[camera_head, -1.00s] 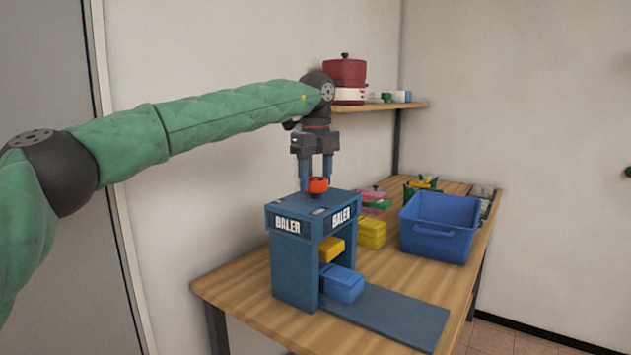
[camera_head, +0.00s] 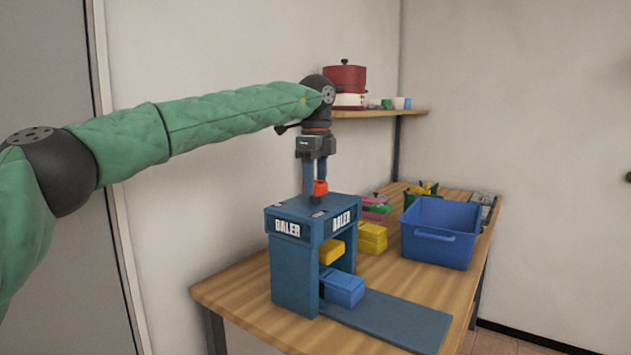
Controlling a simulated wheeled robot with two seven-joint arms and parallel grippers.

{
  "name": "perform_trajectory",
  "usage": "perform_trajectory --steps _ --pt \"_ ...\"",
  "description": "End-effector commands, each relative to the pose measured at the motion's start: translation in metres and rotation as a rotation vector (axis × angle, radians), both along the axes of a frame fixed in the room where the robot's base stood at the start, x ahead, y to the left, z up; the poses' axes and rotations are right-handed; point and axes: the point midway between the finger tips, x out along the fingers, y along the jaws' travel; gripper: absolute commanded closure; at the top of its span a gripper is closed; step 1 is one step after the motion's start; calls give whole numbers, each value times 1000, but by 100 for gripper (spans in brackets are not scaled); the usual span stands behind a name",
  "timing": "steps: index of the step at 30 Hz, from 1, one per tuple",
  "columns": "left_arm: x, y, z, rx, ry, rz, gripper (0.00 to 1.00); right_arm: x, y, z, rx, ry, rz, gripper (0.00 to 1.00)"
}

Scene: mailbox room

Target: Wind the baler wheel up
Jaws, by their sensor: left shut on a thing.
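The baler (camera_head: 293,262) is a blue press with "BALER" labels, standing on the near part of the wooden table. Its red-orange wheel (camera_head: 320,188) sits on top. My left gripper (camera_head: 315,186) points straight down from above and is shut on the wheel, with its fingers partly hiding it. Inside the baler's opening, a yellow press block (camera_head: 332,251) hangs above a blue block (camera_head: 343,287). A gap shows between the two. My right gripper is not in view.
A blue bin (camera_head: 438,250) stands right of the baler, with yellow blocks (camera_head: 372,238) and pink and green items (camera_head: 376,207) between them. A flat blue board (camera_head: 392,322) extends from the baler's front. A wall shelf (camera_head: 385,113) with a red pot (camera_head: 345,78) is behind my wrist.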

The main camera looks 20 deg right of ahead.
Motion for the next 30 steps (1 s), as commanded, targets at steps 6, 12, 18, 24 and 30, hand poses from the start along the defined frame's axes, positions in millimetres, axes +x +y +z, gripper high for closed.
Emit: perform_trajectory --steps 6,12,18,24,30 --pt "0 0 2 -2 -2 2 71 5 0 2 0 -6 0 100" --pt "0 0 1 -1 -1 1 26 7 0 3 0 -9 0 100" --pt "0 0 0 -1 -1 0 26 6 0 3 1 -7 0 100" --pt "1 0 11 -1 -1 1 26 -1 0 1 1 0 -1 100" --pt "1 0 41 -1 -3 2 26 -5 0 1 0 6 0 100"
